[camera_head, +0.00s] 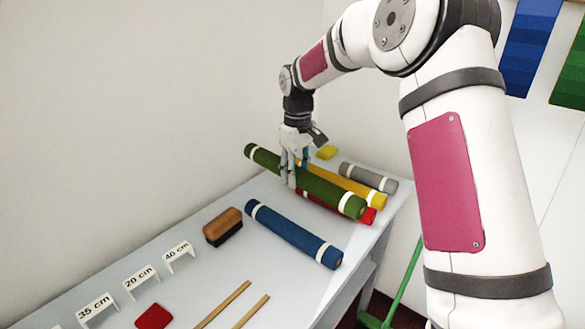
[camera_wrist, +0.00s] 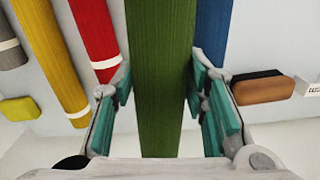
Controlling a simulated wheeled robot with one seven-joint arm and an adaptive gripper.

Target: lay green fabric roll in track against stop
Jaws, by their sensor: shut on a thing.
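The green fabric roll (camera_head: 328,194) has white bands near its ends and lies slantwise across the back of the counter. My gripper (camera_head: 289,172) comes down from above and is shut on it. In the wrist view the green fabric roll (camera_wrist: 160,60) runs between the teal finger pads, with both its ends out of view. In the head view it covers part of the red roll (camera_head: 367,215), apparently raised above it. Two thin parallel wooden strips (camera_head: 222,304) lie at the front, cut off by the picture edge; they may be the track. I cannot make out a stop.
A blue roll (camera_head: 293,233) lies between the green roll and the strips. Yellow (camera_head: 350,184) and grey (camera_head: 370,177) rolls lie behind. A brown brush (camera_head: 223,227), size signs (camera_head: 140,278) and a red pad (camera_head: 153,317) stand along the left. A yellow pad (camera_head: 326,153) lies at the back.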

